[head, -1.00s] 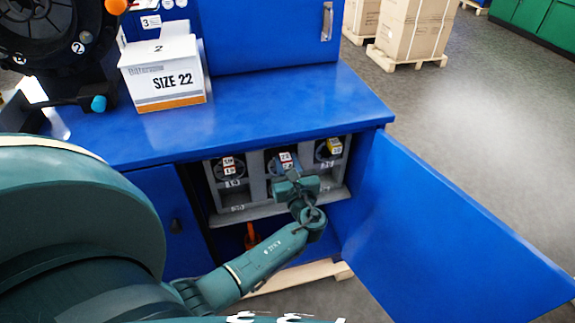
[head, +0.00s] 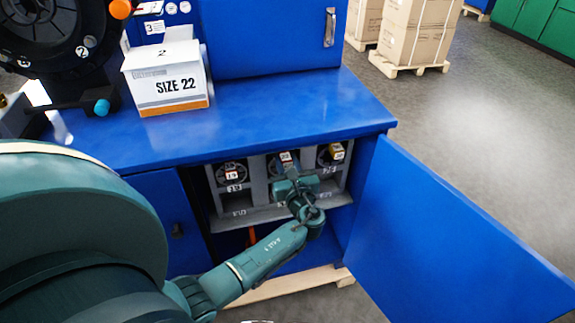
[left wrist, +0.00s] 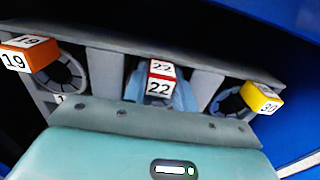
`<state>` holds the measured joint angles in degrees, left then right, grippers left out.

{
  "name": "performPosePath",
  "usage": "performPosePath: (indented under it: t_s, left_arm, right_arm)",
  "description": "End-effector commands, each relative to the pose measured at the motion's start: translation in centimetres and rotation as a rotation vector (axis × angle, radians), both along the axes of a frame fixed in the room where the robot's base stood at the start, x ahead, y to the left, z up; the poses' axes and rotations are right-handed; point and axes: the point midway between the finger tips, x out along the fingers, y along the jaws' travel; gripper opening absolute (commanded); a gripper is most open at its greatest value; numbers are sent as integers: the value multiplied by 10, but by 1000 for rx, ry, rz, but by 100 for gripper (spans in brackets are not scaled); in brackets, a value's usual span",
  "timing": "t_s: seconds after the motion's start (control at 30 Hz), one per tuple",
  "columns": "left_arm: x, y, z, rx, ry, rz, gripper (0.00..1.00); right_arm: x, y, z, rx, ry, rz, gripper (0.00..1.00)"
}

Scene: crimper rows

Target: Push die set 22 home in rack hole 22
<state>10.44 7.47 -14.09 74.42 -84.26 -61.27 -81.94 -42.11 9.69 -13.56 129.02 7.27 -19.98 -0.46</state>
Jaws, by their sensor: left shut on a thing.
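Die set 22 (head: 287,157), with a red and white tag marked 22, sits at the middle hole of the grey rack (head: 243,214) inside the open cabinet. In the left wrist view its tag (left wrist: 161,80) shows upright between the neighbouring sets, with blue-grey parts around it. My left gripper (head: 292,177) is in front of it, shut on die set 22. The gripper's body (left wrist: 160,145) fills the bottom of the left wrist view and hides the lower part of the set. How deep the set sits in hole 22 cannot be told. My right gripper is not in view.
Die set 19 (left wrist: 28,55), orange-tagged, is left of it; die set 30 (left wrist: 262,98), yellow-tagged, is right. The blue cabinet door (head: 440,235) stands open at the right. The blue bench top (head: 270,115) overhangs the rack and bears a SIZE 22 box (head: 165,77).

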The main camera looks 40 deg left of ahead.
Motion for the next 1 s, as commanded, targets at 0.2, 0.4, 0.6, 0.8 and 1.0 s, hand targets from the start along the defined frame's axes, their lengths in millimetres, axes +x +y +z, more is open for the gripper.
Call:
performPosePath:
  t_s: [0.2,0.4,0.6,0.8,1.0]
  left_arm:
    - [3,2,6,6,-10,0,35]
    - [2,2,3,3,-5,0,52]
    - [0,1,-5,-7,10,0,53]
    - [-5,-6,-3,-5,5,-2,53]
    - [-31,-37,-1,-4,3,-2,53]
  right_arm:
    - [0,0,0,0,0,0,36]
    - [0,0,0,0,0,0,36]
    - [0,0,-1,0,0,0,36]
    - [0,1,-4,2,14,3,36]
    - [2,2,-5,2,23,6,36]
